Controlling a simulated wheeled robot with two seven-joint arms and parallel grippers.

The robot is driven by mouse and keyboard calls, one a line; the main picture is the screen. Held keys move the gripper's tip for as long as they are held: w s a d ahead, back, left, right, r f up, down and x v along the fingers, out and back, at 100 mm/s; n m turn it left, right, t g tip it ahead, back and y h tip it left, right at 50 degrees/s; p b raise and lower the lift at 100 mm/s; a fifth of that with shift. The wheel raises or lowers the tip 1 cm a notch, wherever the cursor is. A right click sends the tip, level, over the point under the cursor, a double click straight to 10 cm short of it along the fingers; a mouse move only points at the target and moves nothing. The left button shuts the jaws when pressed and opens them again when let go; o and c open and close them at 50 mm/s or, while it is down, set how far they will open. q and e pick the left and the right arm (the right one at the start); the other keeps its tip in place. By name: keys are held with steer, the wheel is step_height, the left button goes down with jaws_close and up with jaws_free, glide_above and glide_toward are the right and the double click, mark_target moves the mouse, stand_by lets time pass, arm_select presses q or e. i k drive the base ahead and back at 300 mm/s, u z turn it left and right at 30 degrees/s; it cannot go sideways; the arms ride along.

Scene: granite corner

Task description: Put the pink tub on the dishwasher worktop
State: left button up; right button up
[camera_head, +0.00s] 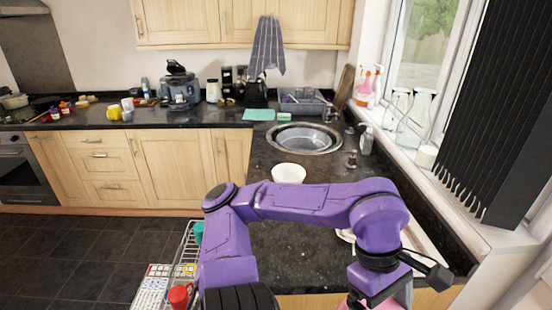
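Pink surfaces (405,293) show at the bottom edge, on both sides of my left wrist. They look like the pink tub, mostly hidden by the wrist and cut off by the frame. My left arm reaches from the lower left across to the right and bends down there. My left gripper (372,294) points down at the pink; its fingertips are not visible, so I cannot tell whether it holds the tub. The black granite worktop (278,245) runs below and behind my arm, above a pulled-out wire rack (187,246). My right gripper is out of view.
A white bowl (289,174) stands on the worktop before the sink (303,138). A white item (345,236) is partly hidden behind my arm. A red cup (179,297) and a teal cup (199,232) are at the rack. Glass bottles (413,120) line the windowsill.

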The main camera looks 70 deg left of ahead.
mark_target(294, 232)
steer(key=u, duration=1)
steer(key=i, duration=1)
steer(key=u, duration=1)
